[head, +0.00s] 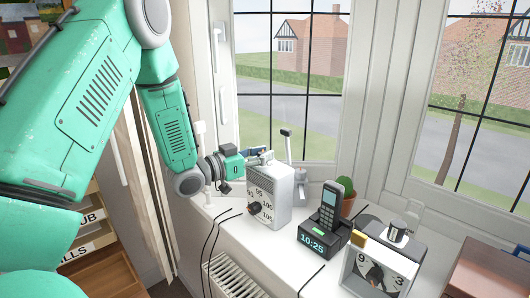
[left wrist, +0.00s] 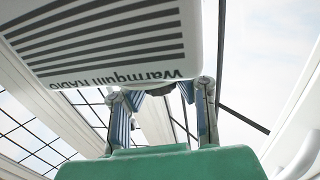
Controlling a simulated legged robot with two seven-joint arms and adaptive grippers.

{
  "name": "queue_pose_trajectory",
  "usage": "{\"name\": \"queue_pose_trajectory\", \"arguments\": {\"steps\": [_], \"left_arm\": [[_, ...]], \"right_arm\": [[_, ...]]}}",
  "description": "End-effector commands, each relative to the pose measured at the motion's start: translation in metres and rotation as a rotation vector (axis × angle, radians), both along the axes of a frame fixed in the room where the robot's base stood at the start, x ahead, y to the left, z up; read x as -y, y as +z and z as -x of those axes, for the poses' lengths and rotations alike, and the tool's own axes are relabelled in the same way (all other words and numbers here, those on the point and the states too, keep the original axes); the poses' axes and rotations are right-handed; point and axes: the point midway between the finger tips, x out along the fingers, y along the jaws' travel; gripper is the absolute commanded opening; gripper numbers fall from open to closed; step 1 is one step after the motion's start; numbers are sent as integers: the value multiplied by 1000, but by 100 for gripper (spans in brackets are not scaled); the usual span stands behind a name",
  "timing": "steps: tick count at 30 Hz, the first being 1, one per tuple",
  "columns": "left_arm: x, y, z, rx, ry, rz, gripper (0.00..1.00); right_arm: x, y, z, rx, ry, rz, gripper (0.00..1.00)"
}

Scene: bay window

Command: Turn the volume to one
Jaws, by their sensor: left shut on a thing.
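The white radio (head: 272,194) stands upright on the window sill, with a tuning scale and a dark knob (head: 254,208) on its front. In the left wrist view, its striped side with upside-down "Warmquill RADIO" lettering (left wrist: 110,45) fills the upper left. My left gripper (head: 258,158) is at the radio's top, with its fingers (left wrist: 162,98) shut on a small dark, round knob-like part at the radio's edge. This part is mostly hidden, and I cannot read any volume marks. My right gripper is not in view.
Dark cables (head: 212,240) hang off the sill.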

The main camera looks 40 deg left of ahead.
Motion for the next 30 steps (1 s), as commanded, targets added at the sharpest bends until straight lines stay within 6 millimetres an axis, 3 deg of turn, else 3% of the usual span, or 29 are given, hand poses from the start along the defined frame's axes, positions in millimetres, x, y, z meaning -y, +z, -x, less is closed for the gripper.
{"name": "queue_pose_trajectory", "arguments": {"steps": [13,30], "left_arm": [[-4,1,0,3,-249,1,0],[-3,2,-1,6,-296,1,0]], "right_arm": [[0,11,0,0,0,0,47],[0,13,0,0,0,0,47]]}}
